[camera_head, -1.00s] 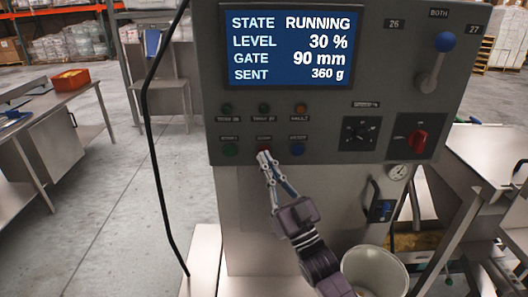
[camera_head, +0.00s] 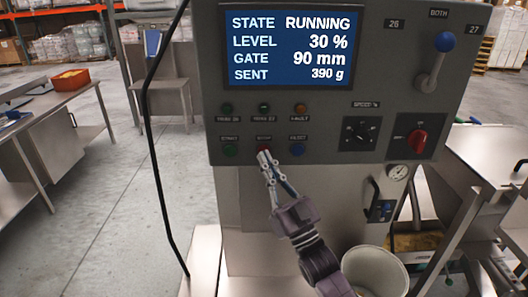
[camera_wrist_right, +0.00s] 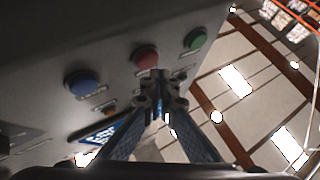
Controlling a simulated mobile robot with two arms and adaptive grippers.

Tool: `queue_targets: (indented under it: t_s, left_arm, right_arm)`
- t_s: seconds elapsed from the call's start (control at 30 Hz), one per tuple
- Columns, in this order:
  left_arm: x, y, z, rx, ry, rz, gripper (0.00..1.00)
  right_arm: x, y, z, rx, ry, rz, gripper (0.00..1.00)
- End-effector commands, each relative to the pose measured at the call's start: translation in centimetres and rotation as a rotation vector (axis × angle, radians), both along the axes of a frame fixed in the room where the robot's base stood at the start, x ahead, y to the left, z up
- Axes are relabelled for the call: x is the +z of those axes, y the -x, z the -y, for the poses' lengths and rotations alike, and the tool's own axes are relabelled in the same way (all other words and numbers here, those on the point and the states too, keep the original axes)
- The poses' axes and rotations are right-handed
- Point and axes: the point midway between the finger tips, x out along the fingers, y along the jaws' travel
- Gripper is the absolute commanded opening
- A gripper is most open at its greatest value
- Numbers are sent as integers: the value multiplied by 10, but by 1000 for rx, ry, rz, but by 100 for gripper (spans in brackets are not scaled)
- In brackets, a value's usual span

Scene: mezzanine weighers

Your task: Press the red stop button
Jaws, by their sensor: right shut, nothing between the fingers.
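The red stop button (camera_head: 264,150) is the middle one of the lower row on the grey control panel (camera_head: 330,100). It sits between a green button (camera_head: 229,150) and a blue button (camera_head: 298,150). My right gripper (camera_head: 264,156) is shut and empty, its fingertips just below the red button and partly covering it. In the right wrist view the red button (camera_wrist_right: 145,55) shows just beyond the fingertips (camera_wrist_right: 158,85); I cannot tell if they touch. The screen (camera_head: 290,48) reads RUNNING, level 30 %, gate 90 mm, sent 390 g. My left gripper is not in view.
Indicator lamps (camera_head: 264,108) sit above the buttons. A speed knob (camera_head: 361,133), a red rotary switch (camera_head: 417,140) and a blue-knobbed lever (camera_head: 443,45) are to the right. A white bucket (camera_head: 375,262) stands below. A black cable (camera_head: 148,130) hangs at left.

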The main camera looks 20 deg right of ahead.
Motion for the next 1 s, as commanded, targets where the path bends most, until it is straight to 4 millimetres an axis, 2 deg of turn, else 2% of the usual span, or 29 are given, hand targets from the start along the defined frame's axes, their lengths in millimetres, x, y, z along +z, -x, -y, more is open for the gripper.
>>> queue_targets:
  t_s: [0.2, 1.0]
  left_arm:
    - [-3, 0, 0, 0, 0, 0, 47]
    - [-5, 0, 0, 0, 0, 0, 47]
  right_arm:
    - [0, -7, 2, 0, 0, 0, 0]
    - [0, -12, 3, 1, 1, 0, 0]
